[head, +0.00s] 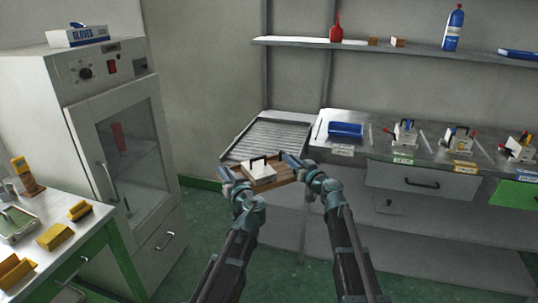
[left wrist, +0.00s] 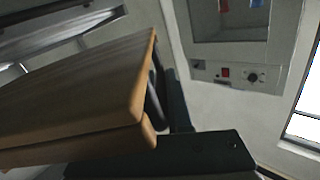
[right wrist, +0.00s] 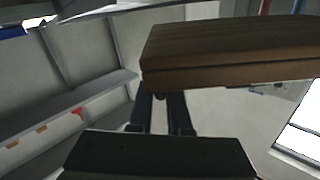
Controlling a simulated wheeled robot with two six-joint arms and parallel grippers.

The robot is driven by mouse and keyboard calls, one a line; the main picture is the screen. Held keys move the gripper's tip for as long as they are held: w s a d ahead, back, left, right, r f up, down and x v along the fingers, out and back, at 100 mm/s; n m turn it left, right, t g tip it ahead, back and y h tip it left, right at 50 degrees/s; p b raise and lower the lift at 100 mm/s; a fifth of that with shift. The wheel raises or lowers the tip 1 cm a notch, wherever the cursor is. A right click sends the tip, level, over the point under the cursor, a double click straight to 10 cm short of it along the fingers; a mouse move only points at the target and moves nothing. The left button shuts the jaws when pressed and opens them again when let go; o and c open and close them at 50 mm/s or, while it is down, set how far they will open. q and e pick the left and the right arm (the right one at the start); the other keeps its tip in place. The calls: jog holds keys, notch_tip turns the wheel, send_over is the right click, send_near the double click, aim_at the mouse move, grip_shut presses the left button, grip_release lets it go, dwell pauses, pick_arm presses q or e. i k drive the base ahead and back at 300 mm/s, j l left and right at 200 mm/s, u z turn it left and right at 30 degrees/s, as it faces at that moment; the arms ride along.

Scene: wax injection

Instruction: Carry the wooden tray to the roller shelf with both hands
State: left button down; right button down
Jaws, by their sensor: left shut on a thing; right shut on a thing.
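The wooden tray (head: 284,178) is held up in the air between my two grippers, with a white block with a dark handle (head: 259,172) on it. My left gripper (head: 230,181) is shut on the tray's left side; the tray also shows large in the left wrist view (left wrist: 80,95). My right gripper (head: 304,170) is shut on its right side, and the tray's edge shows in the right wrist view (right wrist: 230,70). The roller shelf (head: 268,137), a sloped grey rack of rollers, lies just beyond the tray. The tray hides part of its near edge.
A bench (head: 365,146) with a blue item (head: 345,130) and several tools adjoins the roller shelf on the right. A tall glass-doored cabinet (head: 120,150) stands at left. A table (head: 60,255) with yellow items is at the lower left. A wall shelf (head: 300,41) runs above.

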aim_at(268, 147)
jog(key=i+l, duration=0.1)
jog(key=i, duration=0.4)
jog(key=i+l, duration=0.1)
jog(key=i, duration=0.4)
